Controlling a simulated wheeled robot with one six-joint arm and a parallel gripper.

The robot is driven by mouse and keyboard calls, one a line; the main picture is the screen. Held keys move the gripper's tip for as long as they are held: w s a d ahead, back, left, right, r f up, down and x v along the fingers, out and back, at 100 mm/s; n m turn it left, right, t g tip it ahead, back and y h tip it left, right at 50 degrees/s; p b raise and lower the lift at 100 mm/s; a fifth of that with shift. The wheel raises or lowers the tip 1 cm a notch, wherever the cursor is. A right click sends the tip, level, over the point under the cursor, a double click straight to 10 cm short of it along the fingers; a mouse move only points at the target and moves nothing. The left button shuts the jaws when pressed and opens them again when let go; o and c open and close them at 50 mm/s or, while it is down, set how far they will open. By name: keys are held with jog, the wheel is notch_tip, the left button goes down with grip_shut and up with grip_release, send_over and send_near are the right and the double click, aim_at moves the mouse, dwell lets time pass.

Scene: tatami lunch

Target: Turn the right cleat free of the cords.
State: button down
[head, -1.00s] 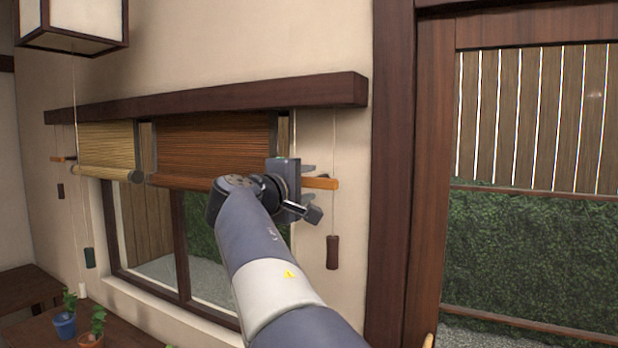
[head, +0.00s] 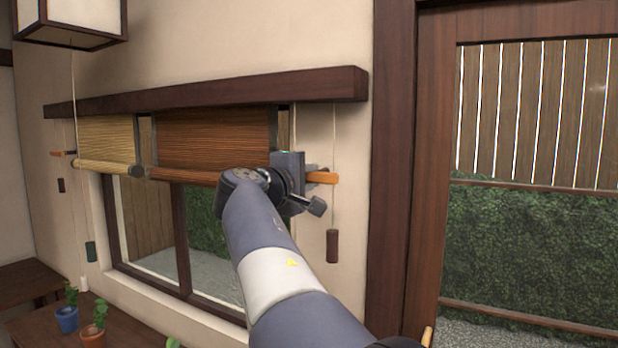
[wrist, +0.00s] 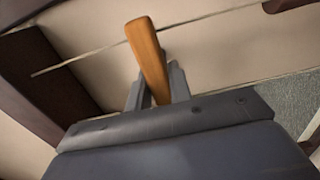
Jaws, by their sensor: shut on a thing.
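The right cleat is an orange wooden bar (head: 323,178) on the wall at the right of the window. My gripper (wrist: 155,92) is shut on it; the wrist view shows the wooden cleat (wrist: 147,58) standing between the two grey fingers. In the head view my wrist hides the cleat's left part and the fingers. A thin cord (head: 333,130) hangs by the cleat's right end down to a dark brown toggle (head: 332,246). In the wrist view a pale cord (wrist: 95,52) passes behind the cleat. Whether a cord is looped on the cleat is hidden.
A brown blind (head: 212,140) and a yellow blind (head: 105,140) hang from a dark beam (head: 215,92). A dark door post (head: 393,170) stands to the right. Potted plants (head: 67,318) are below.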

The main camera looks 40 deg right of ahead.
jog(key=shift+n, duration=0.3)
jog(key=n+p, duration=0.3)
jog(key=shift+r+n, duration=0.15)
jog(key=shift+n, duration=0.15)
jog(key=n+p, duration=0.4)
jog(key=n, duration=0.1)
jog(key=shift+n, duration=0.3)
jog(key=n+p, duration=0.3)
jog(key=n, duration=0.1)
jog(key=shift+f+n+p, duration=0.2)
jog(key=shift+n+p, duration=0.25)
jog(key=shift+n, duration=1.65)
jog(key=c, duration=1.3)
grip_release()
